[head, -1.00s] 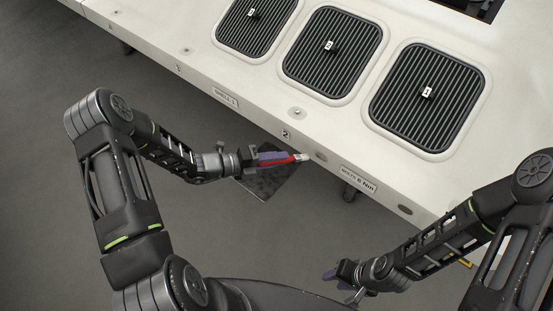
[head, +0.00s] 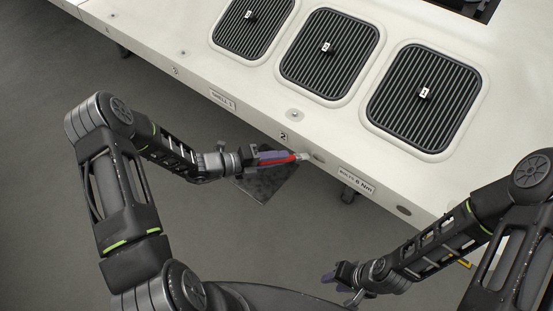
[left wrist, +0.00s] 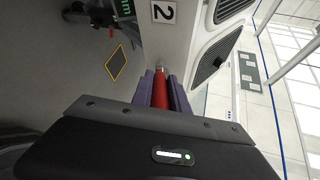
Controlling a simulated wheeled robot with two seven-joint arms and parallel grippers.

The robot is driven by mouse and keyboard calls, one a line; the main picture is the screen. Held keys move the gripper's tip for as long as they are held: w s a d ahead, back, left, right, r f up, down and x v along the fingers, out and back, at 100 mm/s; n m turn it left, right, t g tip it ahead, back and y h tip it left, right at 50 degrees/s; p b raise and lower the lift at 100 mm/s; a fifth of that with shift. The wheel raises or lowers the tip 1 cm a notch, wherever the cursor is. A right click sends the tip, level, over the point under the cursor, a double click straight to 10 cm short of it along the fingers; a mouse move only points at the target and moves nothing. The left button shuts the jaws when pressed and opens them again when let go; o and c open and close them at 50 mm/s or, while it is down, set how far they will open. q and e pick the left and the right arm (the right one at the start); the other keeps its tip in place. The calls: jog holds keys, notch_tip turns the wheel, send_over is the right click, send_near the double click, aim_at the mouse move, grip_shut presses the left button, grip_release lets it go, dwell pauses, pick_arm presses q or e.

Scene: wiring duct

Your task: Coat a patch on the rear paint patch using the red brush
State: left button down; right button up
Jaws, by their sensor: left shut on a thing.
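My left gripper (head: 268,158) is shut on the red brush (head: 281,160). The brush's pale tip points right, toward the front edge of the white bench. In the left wrist view the red brush handle (left wrist: 160,92) lies between the two purple fingers, its light tip pointing away. My right gripper (head: 333,277) is low in the head view, away from the bench; I cannot tell whether its fingers are open. I cannot make out the rear paint patch in either view.
The white bench (head: 335,125) runs diagonally across the head view. Its top carries several dark ribbed panels, including one at the right (head: 424,98), each with a small labelled knob. A dark square (head: 266,181) lies below the left gripper. Open grey floor is at left.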

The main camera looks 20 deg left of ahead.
pick_arm(q)
jog(key=shift+s+d+r+p, duration=0.1)
jog(key=shift+s+d+p, duration=0.25)
jog(key=shift+d, duration=0.5)
jog(key=shift+s+d, duration=0.35)
jog(key=shift+d, duration=0.35)
jog(key=d, duration=0.1)
jog(key=s+d, duration=0.1)
jog(key=d, duration=0.1)
jog(key=shift+d+p, duration=0.1)
jog(key=shift+p, duration=0.3)
jog(key=shift+w+a, duration=0.3)
jog(key=shift+a, duration=0.5)
jog(key=shift+w+a, duration=0.25)
jog(key=shift+a, duration=0.55)
